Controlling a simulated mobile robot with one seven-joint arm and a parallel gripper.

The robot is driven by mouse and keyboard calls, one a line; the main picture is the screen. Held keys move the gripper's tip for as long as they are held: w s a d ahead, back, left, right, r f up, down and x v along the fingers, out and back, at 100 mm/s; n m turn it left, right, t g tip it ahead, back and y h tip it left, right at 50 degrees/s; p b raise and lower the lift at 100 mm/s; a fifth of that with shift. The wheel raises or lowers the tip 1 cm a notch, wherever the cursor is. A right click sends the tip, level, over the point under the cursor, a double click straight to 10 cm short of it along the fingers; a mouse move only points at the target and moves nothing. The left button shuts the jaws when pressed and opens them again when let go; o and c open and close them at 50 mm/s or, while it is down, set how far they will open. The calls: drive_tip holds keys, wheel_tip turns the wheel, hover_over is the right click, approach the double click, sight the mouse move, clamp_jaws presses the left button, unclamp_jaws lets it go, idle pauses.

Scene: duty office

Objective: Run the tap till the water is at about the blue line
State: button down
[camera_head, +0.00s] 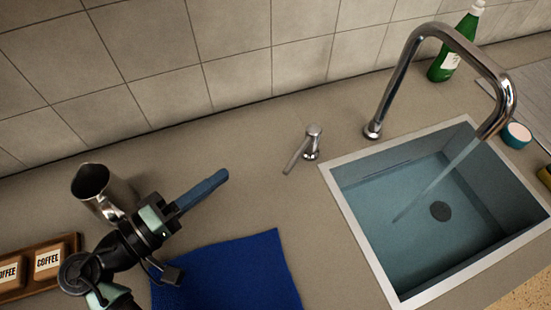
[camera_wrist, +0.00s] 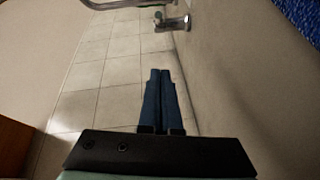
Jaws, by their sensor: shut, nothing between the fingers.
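The chrome tap (camera_head: 386,95) arches over the sink (camera_head: 372,245), and a stream of water (camera_head: 435,180) falls from its spout. The basin looks bluish, with a dark drain (camera_head: 440,211) visible at the bottom. I cannot make out the water level or a distinct blue line. The tap's lever (camera_head: 311,145) stands on the counter left of the sink; it also shows at the top of the wrist view (camera_wrist: 172,22). My gripper (camera_head: 224,174) is shut and empty, left of the lever and apart from it. Its blue fingers (camera_wrist: 160,73) lie together in the wrist view.
A blue cloth (camera_head: 245,270) lies on the counter near my gripper. A metal jug (camera_head: 92,183) and a wooden box of coffee packets (camera_head: 47,262) are at left. A green bottle (camera_head: 447,60) and round tub (camera_head: 516,134) stand beyond the sink. The counter around the lever is clear.

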sight(301, 151)
drive_tip(key=shift+a+r, duration=0.1)
drive_tip(key=shift+r, duration=0.05)
drive_tip(key=shift+w+d, duration=0.1)
drive_tip(key=shift+d, duration=0.15)
drive_tip(key=b+x, duration=0.1)
drive_tip(key=x, duration=0.7)
drive_tip(key=shift+w+d+b, duration=0.15)
drive_tip(key=shift+b, duration=0.25)
drive_tip(key=d, duration=0.2)
drive_tip(key=shift+s+d+f, duration=0.25)
drive_tip(key=shift+s+d, duration=0.05)
drive_tip(key=shift+d, duration=0.1)
drive_tip(key=shift+s+d+f, duration=0.1)
drive_tip(key=shift+s+d, duration=0.25)
drive_tip(key=shift+d, duration=0.2)
drive_tip(key=shift+s+d, duration=0.5)
drive_tip(key=shift+d, duration=0.2)
